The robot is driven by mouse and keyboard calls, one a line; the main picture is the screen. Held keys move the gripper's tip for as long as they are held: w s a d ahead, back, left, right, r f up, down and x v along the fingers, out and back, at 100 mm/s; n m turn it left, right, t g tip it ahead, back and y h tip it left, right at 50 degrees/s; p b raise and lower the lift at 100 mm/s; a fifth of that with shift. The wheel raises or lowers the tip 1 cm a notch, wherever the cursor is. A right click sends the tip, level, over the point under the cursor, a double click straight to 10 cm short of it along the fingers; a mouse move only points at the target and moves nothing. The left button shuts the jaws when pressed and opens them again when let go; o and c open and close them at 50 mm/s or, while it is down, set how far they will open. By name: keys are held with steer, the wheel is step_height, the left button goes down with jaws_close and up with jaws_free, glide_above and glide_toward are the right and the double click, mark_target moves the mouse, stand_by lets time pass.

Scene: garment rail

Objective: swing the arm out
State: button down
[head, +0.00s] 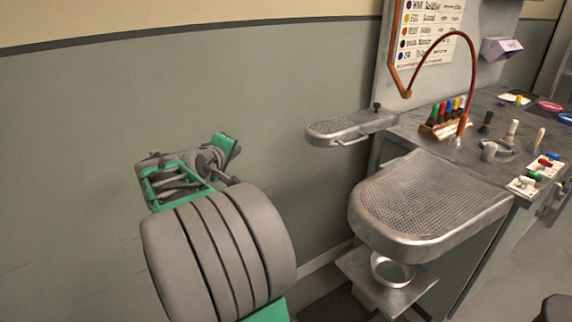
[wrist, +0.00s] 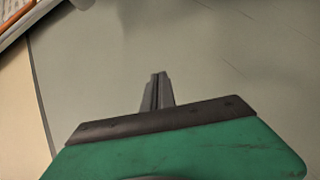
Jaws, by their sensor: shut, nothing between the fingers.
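A small perforated metal swing arm (head: 350,127) with a rounded left end stands out to the left of the workbench in the head view. A thin bar handle (head: 352,141) runs along its near side, and a dark knob sits at its right end. My gripper (wrist: 158,75) is shut and empty in the wrist view, with plain grey-green wall beyond its fingers. In the head view my arm is at the lower left, in front of the wall and well apart from the swing arm. The wrist view does not clearly show the swing arm.
A larger perforated metal board (head: 430,195) juts out below and right of the swing arm, with a metal ring (head: 392,270) under it. The workbench (head: 480,130) carries coloured bottles and a curved red hose (head: 436,42). The wall area between my arm and the swing arm is clear.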

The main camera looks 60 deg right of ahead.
steer(key=s+d+n+g+h+b, duration=0.1)
steer(key=s+d+g+h+b, duration=0.2)
steer(key=s+d, duration=0.4)
steer(key=d+h, duration=0.1)
steer(key=d, duration=0.2)
steer(key=shift+d+g+h, duration=0.3)
steer(key=shift+d, duration=0.1)
steer(key=d+b, duration=0.2)
steer(key=d, duration=0.8)
steer(key=s, duration=0.2)
steer(key=s+a, duration=0.1)
steer(key=shift+s+a+f+b, duration=0.1)
steer(key=shift+s+a+b, duration=0.05)
steer(key=shift+s+b, duration=0.25)
